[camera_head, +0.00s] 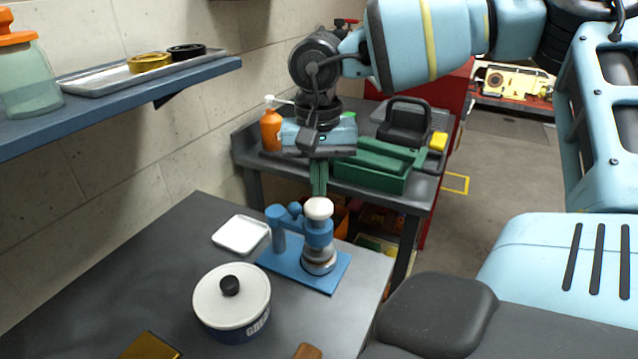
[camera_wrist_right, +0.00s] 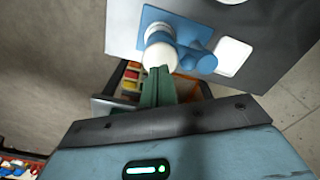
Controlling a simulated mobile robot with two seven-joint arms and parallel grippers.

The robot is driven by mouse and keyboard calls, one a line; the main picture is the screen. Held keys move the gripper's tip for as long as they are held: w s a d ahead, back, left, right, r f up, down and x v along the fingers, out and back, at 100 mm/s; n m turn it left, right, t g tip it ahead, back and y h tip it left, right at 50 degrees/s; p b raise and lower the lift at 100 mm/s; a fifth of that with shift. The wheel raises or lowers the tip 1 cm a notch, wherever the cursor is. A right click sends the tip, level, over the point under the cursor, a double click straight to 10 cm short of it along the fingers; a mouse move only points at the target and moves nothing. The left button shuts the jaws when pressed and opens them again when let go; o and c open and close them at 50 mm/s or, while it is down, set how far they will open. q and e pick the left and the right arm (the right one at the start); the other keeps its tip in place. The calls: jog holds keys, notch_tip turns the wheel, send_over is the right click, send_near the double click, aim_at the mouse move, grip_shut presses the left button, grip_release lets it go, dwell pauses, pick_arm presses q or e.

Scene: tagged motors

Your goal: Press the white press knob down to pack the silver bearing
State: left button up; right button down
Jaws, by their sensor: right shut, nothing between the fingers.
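The blue press (camera_head: 319,233) stands on a blue base plate (camera_head: 288,272) on the dark table. Its round white press knob (camera_head: 319,208) is on top, and the silver bearing (camera_head: 318,260) shows low under the press head, partly hidden by it. My right gripper (camera_head: 318,192) points down with its green fingers together and empty, just above and behind the knob. In the right wrist view the closed fingertips (camera_wrist_right: 160,70) overlap the lower edge of the white knob (camera_wrist_right: 158,54); I cannot tell whether they touch. My left gripper is not in view.
A brown object (camera_head: 307,352) is at the front edge. A workbench with a green box (camera_head: 375,164) is behind; a shelf (camera_head: 120,102) is upper left.

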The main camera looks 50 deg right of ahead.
jog(key=shift+r+p, duration=0.35)
jog(key=shift+r, duration=1.2)
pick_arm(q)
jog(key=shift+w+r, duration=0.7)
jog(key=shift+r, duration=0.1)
pick_arm(e)
notch_tip(320, 180, up, 2)
jog(key=shift+r, duration=0.25)
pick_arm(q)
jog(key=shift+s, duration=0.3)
